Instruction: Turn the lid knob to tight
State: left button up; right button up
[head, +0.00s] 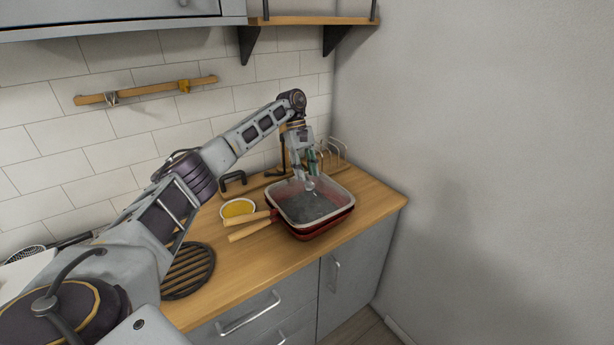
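A square red pan (322,232) with pale wooden handles (249,229) stands on the wooden counter near its right end. A see-through, light-rimmed lid (312,208) appears to lie on it. My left gripper (309,181) reaches down from above over the back half of the lid, its fingertips at a small pale knob there. The fingers overlap the knob, so I cannot tell whether they touch or grip it. No tight mark is readable. My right gripper is not in view.
A yellow-filled bowl (238,209) stands left of the pan, with a black round trivet (188,271) nearer the front. A wire rack (332,154) stands behind the pan. A grey wall (480,150) closes off the right. The counter (268,255) is clear in front.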

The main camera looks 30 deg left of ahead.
pick_arm(q)
jog(key=v, duration=1)
jog(key=shift+w+f, duration=0.1)
jog(key=shift+f, duration=0.05)
dwell(0.7)
